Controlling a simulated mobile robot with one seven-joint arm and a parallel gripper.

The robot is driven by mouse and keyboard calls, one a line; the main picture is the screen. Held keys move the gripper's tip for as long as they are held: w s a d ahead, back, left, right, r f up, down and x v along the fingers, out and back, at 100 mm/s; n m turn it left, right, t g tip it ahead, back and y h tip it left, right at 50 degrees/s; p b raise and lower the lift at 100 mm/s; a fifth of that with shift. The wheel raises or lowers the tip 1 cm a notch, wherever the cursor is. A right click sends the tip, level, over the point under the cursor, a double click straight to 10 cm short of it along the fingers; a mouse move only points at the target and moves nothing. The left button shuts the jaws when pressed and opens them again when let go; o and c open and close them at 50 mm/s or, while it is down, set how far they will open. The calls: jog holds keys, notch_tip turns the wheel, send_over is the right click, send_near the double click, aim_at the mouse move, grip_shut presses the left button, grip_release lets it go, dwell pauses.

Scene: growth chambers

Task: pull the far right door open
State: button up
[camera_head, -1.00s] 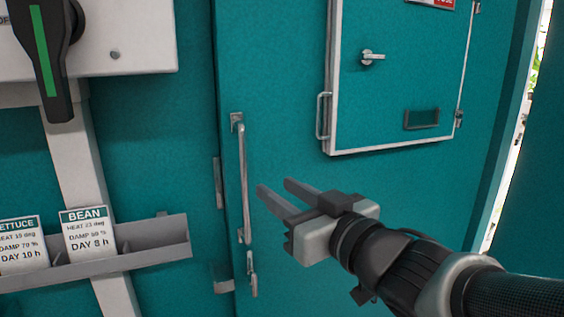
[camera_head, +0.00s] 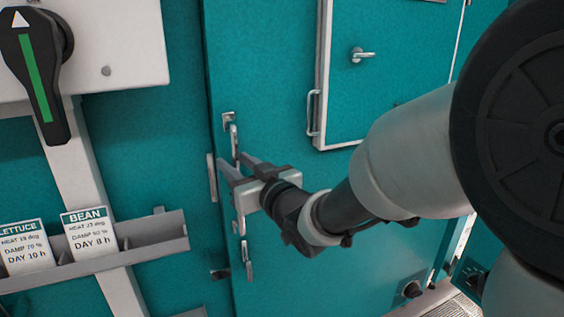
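The teal door (camera_head: 290,225) stands in the middle of the head view. Its long metal bar handle (camera_head: 234,138) is upright near the door's left edge. My gripper (camera_head: 232,160) is at the upper-middle part of this handle. Its two fingers are apart, and the bar runs down between or just behind them; I cannot tell whether they touch it. The gripper body hides the middle of the bar, whose lower end shows below. My arm covers much of the door's right side. The door appears closed or nearly so.
A small latch (camera_head: 248,265) hangs below the handle. A white-framed hatch (camera_head: 350,85) with its own lever and pull is on the door. To the left are a switch box with a black handle (camera_head: 36,75) and a grey rack (camera_head: 150,240) holding LETTUCE and BEAN cards (camera_head: 90,237).

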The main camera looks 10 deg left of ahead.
jog(key=shift+w+a, duration=0.1)
jog(key=shift+w, duration=0.05)
jog(key=shift+c, duration=0.3)
grip_shut()
